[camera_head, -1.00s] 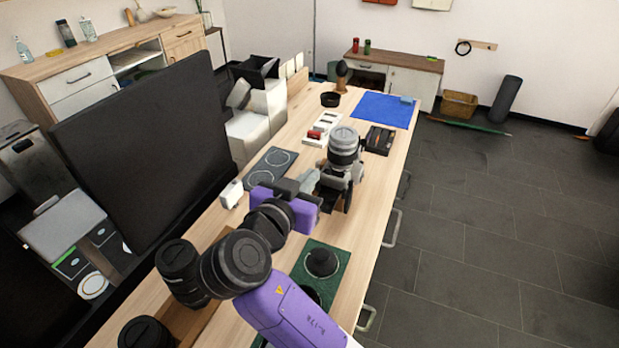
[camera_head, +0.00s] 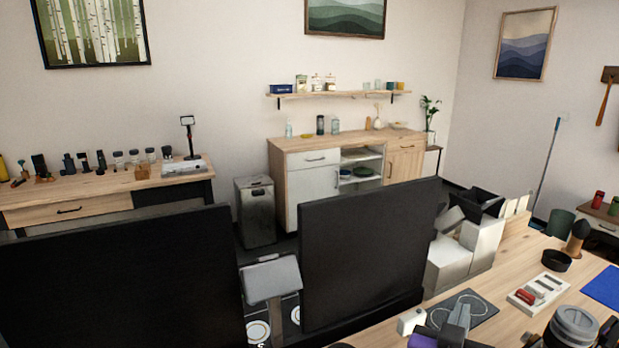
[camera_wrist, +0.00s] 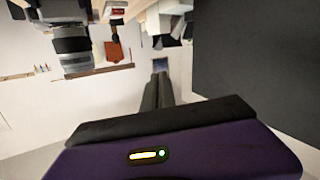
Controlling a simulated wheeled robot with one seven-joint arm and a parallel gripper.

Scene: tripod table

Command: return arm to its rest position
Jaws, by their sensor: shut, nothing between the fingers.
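My gripper (camera_head: 460,312) shows at the bottom of the head view, its grey fingers in front of a dark mat (camera_head: 484,309) with ring marks. A bit of my purple wrist shows at the lower edge; the rest of my arm is out of frame. In the wrist view my gripper's fingers (camera_wrist: 157,91) are together and hold nothing. The camera with a silver lens (camera_head: 577,327) stands on the table right of my gripper; it also shows in the wrist view (camera_wrist: 72,45), at the upper left.
Two black panels (camera_head: 370,255) (camera_head: 120,285) stand left of the wooden table (camera_head: 520,272). A small white block (camera_head: 411,320) is close left of my fingers.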

